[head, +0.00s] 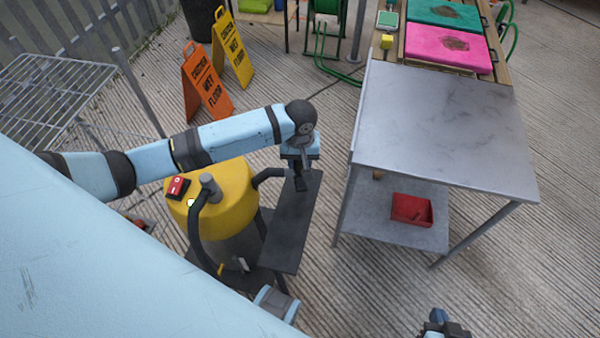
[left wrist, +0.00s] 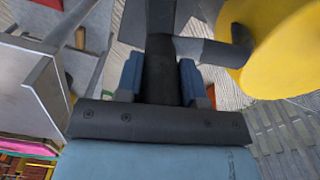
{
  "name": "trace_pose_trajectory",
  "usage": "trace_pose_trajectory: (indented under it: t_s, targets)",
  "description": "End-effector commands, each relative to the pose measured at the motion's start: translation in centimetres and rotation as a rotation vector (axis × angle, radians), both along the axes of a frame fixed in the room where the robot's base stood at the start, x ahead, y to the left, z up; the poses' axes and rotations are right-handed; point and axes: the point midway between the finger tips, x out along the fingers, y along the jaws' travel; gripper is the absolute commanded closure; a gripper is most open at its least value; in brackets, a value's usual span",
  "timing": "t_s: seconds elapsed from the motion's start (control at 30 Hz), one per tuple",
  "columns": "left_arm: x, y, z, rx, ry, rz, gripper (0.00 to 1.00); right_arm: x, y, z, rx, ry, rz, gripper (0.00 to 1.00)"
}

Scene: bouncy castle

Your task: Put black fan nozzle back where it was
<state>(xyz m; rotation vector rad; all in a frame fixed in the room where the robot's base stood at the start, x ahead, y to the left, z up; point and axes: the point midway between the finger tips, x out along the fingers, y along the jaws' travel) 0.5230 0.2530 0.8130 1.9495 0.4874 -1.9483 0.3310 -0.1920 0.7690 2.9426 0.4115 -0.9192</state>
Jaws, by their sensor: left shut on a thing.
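My left gripper (head: 300,160) is shut on the black fan nozzle (head: 300,183), beside the yellow vacuum and over a narrow dark board (head: 288,235). In the left wrist view, the nozzle's dark shaft (left wrist: 160,72) sits between the blue fingers of my left gripper (left wrist: 160,85). Its far end is hard to separate from the dark parts beyond, and I cannot tell whether it touches the board. My right gripper (head: 442,324) shows only partly at the bottom edge, with its jaws unclear.
The yellow vacuum (head: 235,210) with dark hoses stands left of the board. A metal table (head: 440,130) with a red tray (head: 412,209) on its lower shelf stands to the right. Wet-floor signs (head: 205,82) and a wire rack (head: 50,95) are at the left.

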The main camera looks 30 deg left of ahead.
Motion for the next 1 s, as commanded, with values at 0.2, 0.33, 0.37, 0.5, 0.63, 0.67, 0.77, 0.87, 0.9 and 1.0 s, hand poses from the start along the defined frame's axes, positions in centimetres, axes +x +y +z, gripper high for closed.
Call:
trace_pose_trajectory:
  t_s: [0.2,0.33,0.37,0.5,0.63,0.67,0.77,0.87,0.9,1.0]
  targets:
    - [0.0,0.0,-1.7,-0.001,0.0,0.0,0.86,0.1,0.0,0.1,0.003,-0.003,-0.002,1.0]
    - [0.0,0.0,-3.4,0.0,0.002,0.001,0.86,0.2,0.1,-0.1,0.005,-0.002,-0.002,1.0]
    - [0.0,0.0,-3.9,0.0,0.002,0.001,0.86,0.2,0.1,-0.2,0.005,-0.001,-0.002,1.0]
    - [0.0,0.0,-5.6,-0.001,0.0,0.001,0.86,0.1,0.2,-0.4,0.007,0.006,-0.002,1.0]
    - [0.0,0.0,-5.7,-0.002,-0.001,0.0,0.86,0.1,0.3,-0.4,0.008,0.007,-0.002,1.0]
    - [0.0,0.0,-5.6,-0.002,-0.001,0.0,0.86,0.1,0.3,-0.4,0.008,0.007,-0.002,1.0]
    - [0.0,0.0,-5.7,-0.001,0.0,0.0,0.86,0.1,0.3,-0.3,0.009,0.007,-0.001,1.0]
    - [0.0,0.0,-5.9,-0.001,0.0,0.001,0.86,0.2,0.3,-0.2,0.008,0.004,-0.001,1.0]
    - [0.0,0.0,-5.9,-0.001,0.0,0.0,0.58,0.2,0.3,-0.2,0.009,0.002,-0.001,1.0]
    - [0.0,0.0,-5.9,-0.001,0.0,0.0,0.39,0.2,0.3,-0.3,0.009,0.001,-0.001,1.0]
